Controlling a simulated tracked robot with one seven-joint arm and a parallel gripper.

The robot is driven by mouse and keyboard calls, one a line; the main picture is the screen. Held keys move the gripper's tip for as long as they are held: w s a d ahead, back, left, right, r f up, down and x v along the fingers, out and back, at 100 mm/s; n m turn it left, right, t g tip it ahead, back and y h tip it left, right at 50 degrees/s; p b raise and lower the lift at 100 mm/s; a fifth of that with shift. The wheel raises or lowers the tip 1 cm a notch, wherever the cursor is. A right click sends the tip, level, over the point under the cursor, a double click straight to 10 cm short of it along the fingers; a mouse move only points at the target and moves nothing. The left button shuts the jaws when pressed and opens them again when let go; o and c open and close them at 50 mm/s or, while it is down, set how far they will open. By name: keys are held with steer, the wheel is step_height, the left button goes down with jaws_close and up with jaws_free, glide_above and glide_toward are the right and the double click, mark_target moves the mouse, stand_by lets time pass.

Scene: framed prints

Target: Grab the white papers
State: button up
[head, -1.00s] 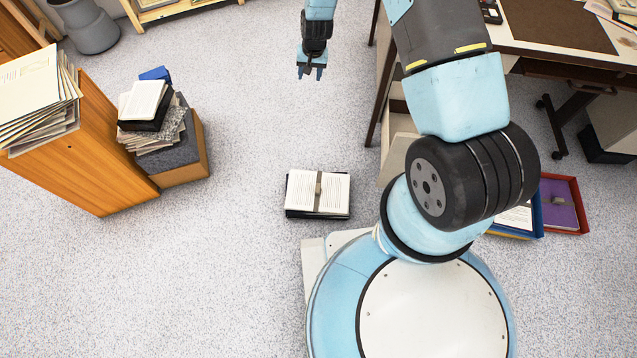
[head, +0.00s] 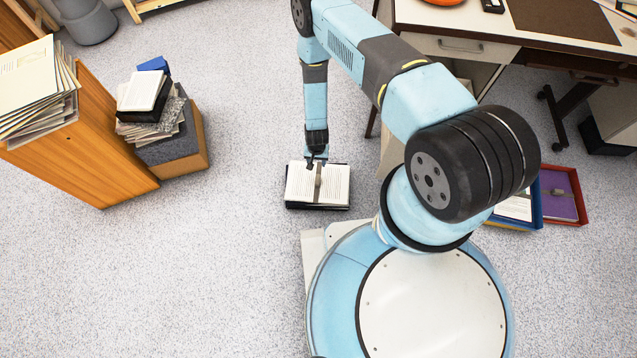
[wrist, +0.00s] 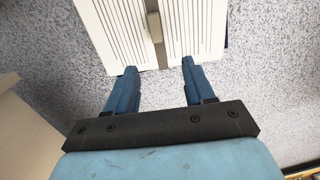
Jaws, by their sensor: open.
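White papers with dark printed lines (head: 335,190) lie on a dark base on the floor, with a grey-brown band and a small clip-like knob down the middle. My gripper (head: 317,163) is open at their far edge in the head view, pointing down. In the wrist view the white papers (wrist: 200,25) fill the top, and the two blue fingers of my gripper (wrist: 157,78) stand apart with their tips near the papers' edge, one on each side of the band. I cannot tell the height between tips and papers. Nothing is between the fingers.
A desk (head: 480,45) stands at the upper right. Blue and red trays (head: 565,195) lie on the floor to the right. A wooden cabinet (head: 100,150) with paper stacks and a box (head: 185,150) with books stand at the left. The floor between is clear.

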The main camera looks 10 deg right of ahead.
steer(key=s+f, duration=0.1)
steer(key=f, duration=0.1)
glide_above(317, 179)
steer(key=f, duration=0.7)
steer(key=shift+w+f, duration=0.2)
steer(key=shift+f, duration=0.1)
steer(key=shift+s+d+f, duration=0.15)
steer(key=shift+f, duration=2.5)
steer(key=shift+c, duration=0.4)
jaws_close()
